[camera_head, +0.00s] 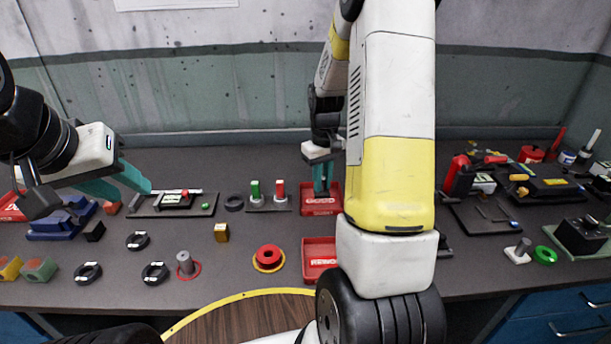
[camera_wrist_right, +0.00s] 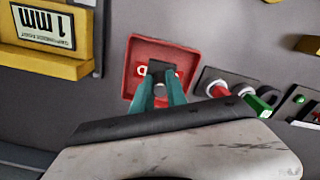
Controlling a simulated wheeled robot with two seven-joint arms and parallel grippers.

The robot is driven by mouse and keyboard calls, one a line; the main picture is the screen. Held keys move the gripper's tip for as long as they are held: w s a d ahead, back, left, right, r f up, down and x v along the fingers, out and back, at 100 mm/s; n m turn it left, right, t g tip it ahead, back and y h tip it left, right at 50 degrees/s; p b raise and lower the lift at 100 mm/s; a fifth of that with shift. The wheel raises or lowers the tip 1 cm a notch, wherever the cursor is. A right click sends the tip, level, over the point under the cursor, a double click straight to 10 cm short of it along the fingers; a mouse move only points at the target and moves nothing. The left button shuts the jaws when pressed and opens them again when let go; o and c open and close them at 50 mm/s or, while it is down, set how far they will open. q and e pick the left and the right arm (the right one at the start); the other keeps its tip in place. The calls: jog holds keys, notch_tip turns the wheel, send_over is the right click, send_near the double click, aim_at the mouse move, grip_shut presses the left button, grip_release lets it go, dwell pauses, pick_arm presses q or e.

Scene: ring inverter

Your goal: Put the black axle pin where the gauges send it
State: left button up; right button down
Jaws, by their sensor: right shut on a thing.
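My right gripper (camera_head: 322,190) is shut on a dark piece, seemingly the black axle pin (camera_wrist_right: 163,73), inside the upper red tray (camera_head: 320,210), whose label reads GOOD. The tray also shows in the right wrist view (camera_wrist_right: 137,57), with the teal fingertips (camera_wrist_right: 160,88) within its walls. Whether the pin touches the tray floor is hard to tell. A green-topped gauge (camera_head: 255,190) and a red-topped gauge (camera_head: 279,190) stand on a grey base left of this tray. A second red tray (camera_head: 312,262), partly hidden by my arm, is nearer. My left gripper (camera_head: 130,193) is open and empty.
Several black rings (camera_head: 138,240) lie on the bench at left. A grey pin (camera_head: 184,262), a red ring (camera_head: 268,256) and a small yellow block (camera_head: 221,232) are nearby. My right arm hides the bench's middle.

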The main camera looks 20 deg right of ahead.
jog(key=shift+w+d+f, duration=0.1)
jog(key=shift+w+f, duration=0.05)
jog(key=shift+w, duration=0.3)
jog(key=shift+w+d+f, duration=0.1)
jog(key=shift+w, duration=0.3)
jog(key=shift+f, duration=1.55)
jog(key=shift+f, duration=0.2)
jog(key=c, duration=1.3)
grip_release()
